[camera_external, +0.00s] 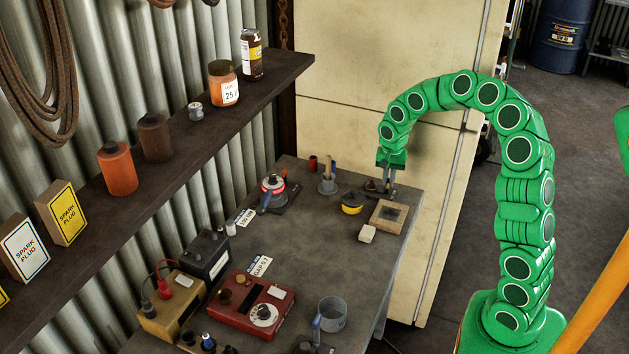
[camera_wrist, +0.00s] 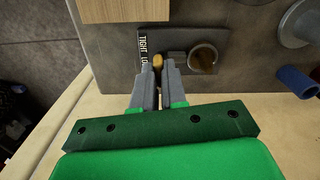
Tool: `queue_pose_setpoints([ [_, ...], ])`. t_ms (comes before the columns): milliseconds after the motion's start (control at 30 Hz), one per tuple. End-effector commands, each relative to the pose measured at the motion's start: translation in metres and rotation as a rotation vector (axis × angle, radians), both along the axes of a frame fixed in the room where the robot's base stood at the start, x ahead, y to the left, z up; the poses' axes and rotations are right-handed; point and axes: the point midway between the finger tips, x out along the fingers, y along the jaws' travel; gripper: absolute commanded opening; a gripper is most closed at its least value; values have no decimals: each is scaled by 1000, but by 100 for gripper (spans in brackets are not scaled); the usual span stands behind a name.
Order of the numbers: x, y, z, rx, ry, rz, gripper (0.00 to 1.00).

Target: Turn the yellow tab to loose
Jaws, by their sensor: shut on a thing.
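The yellow tab (camera_wrist: 157,61) shows in the wrist view between the fingertips of my gripper (camera_wrist: 157,68). My gripper is shut on it, and the fingers cover most of it. The tab stands at the left part of a dark fixture (camera_wrist: 177,55), beside a black label (camera_wrist: 142,47) reading "TIGHT" and "LO", the rest hidden. A round brownish part (camera_wrist: 204,57) sits on the right of the fixture. In the external view my gripper (camera_external: 380,188) points down at the far end of the bench; the tab is too small to make out there.
A wooden-framed block (camera_external: 388,216), a pale block (camera_external: 367,234) and a yellow-and-black pot (camera_external: 352,204) stand close to my gripper. A grey holder (camera_external: 327,185) and a red cylinder (camera_external: 312,163) stand farther left. The bench (camera_external: 290,250) has bare room in its middle.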

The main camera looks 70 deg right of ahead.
Motion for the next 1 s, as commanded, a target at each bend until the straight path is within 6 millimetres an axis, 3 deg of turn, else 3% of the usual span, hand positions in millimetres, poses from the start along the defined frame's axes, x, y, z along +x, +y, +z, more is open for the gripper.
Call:
queue_pose_setpoints([
  [1000,-1,0,0,2,1,948,0],
])
